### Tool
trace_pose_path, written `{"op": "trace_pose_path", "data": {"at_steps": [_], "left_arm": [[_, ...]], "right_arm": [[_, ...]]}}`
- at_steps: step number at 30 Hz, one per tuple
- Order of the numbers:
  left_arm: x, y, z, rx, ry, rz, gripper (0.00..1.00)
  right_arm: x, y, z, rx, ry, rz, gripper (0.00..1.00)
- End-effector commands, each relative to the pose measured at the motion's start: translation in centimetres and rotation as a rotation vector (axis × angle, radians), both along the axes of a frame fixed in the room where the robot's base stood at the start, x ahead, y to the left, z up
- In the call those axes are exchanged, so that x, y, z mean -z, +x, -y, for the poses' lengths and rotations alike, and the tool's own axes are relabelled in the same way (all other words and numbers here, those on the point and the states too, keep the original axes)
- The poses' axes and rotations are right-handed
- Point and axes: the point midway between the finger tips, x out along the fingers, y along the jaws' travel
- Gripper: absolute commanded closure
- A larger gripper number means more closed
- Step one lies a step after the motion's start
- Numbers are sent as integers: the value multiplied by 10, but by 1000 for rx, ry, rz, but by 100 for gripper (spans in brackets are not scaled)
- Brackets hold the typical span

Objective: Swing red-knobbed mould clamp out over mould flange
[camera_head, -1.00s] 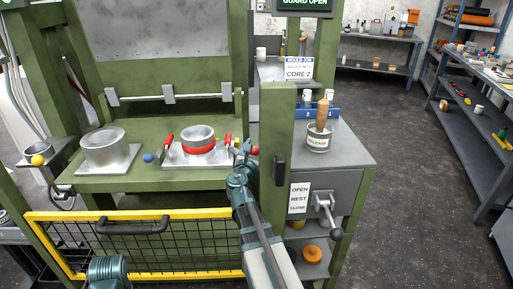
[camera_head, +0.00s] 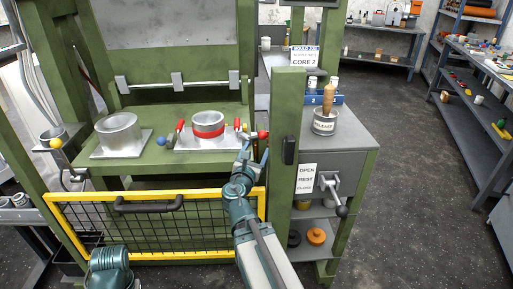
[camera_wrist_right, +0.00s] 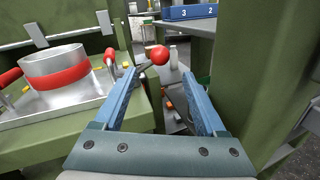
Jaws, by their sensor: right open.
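The red knob (camera_head: 263,134) of the mould clamp is at the right end of the press table, right of the red-banded mould (camera_head: 208,125). The mould stands on a pale flange plate (camera_head: 182,143) with red-handled levers at its sides. My right gripper (camera_head: 254,151) is open just in front of the knob. In the right wrist view the knob (camera_wrist_right: 159,54) appears between the tips of the open fingers (camera_wrist_right: 159,74), slightly above them, with no contact visible. The clamp arm below the knob is partly hidden by the left finger.
A yellow-edged mesh guard (camera_head: 160,225) stands low in front of the table. A green post (camera_head: 287,150) rises close to the right of my right gripper. A second metal mould (camera_head: 118,130) and a blue knob (camera_head: 161,141) are on the table's left. A grey cabinet (camera_head: 345,150) stands right of the post.

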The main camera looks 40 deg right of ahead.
Motion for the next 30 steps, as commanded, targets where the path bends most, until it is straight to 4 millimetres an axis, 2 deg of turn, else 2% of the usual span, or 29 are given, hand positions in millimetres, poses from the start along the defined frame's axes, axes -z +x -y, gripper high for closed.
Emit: {"op": "trace_pose_path", "data": {"at_steps": [9, 14, 17, 21, 27, 30], "left_arm": [[0, 0, 0, 0, 0, 0, 50], [-9, 0, 0, 0, 0, 0, 50], [-27, 0, 0, 0, 0, 0, 50], [-66, 0, 0, 0, 0, 0, 50], [-124, 0, 0, -1, 0, 0, 50], [-147, 0, 0, -1, 0, 0, 50]], "right_arm": [[0, 0, -1, 0, 0, 0, 27], [-7, 2, -2, 12, 8, -4, 55], [-20, 7, -5, 42, 30, -15, 73], [-43, 15, -14, 115, 85, -59, 99], [-67, 22, -41, 232, 197, -182, 100], [-73, 22, -58, 278, 249, -256, 100]]}}
